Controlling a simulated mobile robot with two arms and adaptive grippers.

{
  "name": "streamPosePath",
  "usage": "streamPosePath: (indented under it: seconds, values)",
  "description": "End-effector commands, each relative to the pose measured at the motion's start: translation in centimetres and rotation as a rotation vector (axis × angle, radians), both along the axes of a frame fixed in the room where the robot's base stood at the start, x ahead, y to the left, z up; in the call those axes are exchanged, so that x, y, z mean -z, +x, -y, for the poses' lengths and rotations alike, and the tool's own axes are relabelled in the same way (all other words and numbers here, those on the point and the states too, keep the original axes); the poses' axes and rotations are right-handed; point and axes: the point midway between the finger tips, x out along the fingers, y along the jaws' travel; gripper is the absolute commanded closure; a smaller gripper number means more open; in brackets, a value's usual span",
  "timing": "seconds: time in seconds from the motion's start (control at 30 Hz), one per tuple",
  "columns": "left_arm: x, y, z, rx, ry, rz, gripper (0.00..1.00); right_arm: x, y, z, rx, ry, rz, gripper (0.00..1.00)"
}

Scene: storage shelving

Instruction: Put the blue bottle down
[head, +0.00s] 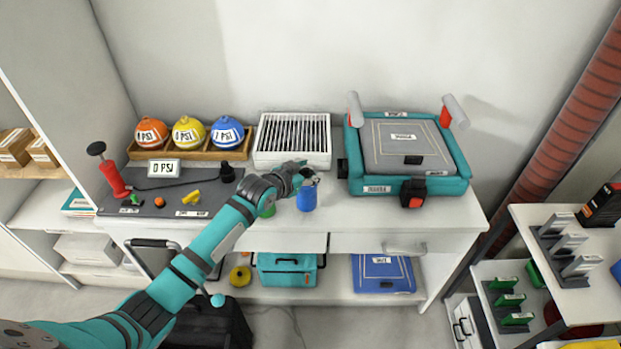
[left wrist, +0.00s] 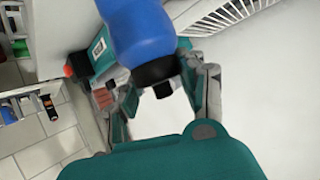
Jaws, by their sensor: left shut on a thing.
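The blue bottle (head: 307,197) is upright over the front part of the white worktop (head: 345,211), right of the middle of the bench. In the head view I cannot tell whether its base touches the surface. My left gripper (head: 305,179) is shut on it near its top. In the left wrist view the blue bottle (left wrist: 143,35) shows its blue body and black neck, with the left gripper's fingers (left wrist: 162,82) on both sides of the neck. My right gripper is in neither view.
A teal case (head: 460,185) with a grey lid is to the right. A white vented box (head: 292,158) stands behind. The worktop between bottle and case is mostly clear.

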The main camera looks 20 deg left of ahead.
Motion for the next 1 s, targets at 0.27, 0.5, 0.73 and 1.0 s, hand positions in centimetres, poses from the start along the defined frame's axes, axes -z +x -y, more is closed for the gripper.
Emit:
streamPosePath:
  seconds: [0.27, 0.5, 0.73, 1.0]
  values:
    - [2.6, 0.9, 0.6, 0.000, 0.001, -0.002, 1.00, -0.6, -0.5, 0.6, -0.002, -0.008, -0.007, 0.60]
    - [3.5, 0.9, 0.5, 0.001, 0.001, 0.003, 1.00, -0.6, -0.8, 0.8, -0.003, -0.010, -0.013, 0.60]
    - [3.8, 0.8, 0.5, 0.000, 0.001, 0.000, 0.55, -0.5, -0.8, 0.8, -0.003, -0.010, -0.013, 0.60]
    - [3.8, 0.8, 0.5, 0.000, 0.001, 0.000, 0.36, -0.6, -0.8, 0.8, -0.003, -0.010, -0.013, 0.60]
